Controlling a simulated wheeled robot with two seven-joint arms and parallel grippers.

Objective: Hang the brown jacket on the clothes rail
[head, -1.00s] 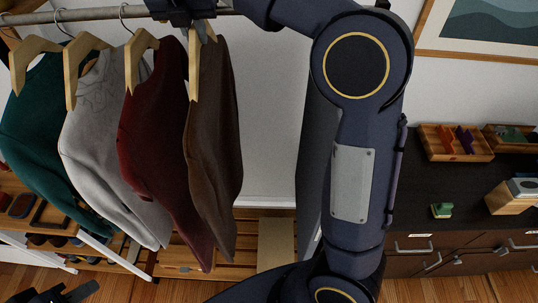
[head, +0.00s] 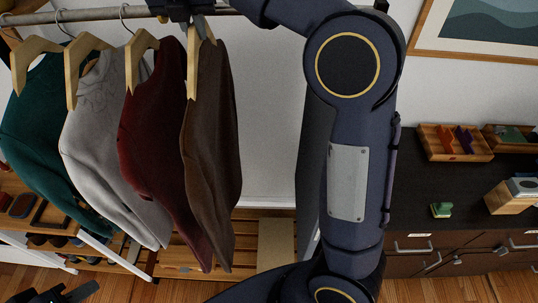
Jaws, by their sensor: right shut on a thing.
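The brown jacket (head: 212,150) hangs on a wooden hanger (head: 193,70) at the right end of a row of clothes. My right gripper (head: 198,18) is at the top of that hanger, close to the clothes rail (head: 90,15), and is shut on the hanger. The gripper hides the hanger's hook, so I cannot tell whether the hook is on the rail. A small part of my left gripper (head: 65,293) shows at the lower left edge, low and away from the jacket; its fingers are not clear.
Green (head: 45,130), grey (head: 105,140) and dark red (head: 150,130) garments hang close together left of the jacket. A slatted wooden rack (head: 195,262) stands below. A dark dresser (head: 465,205) with trays is at the right. My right arm crosses the middle.

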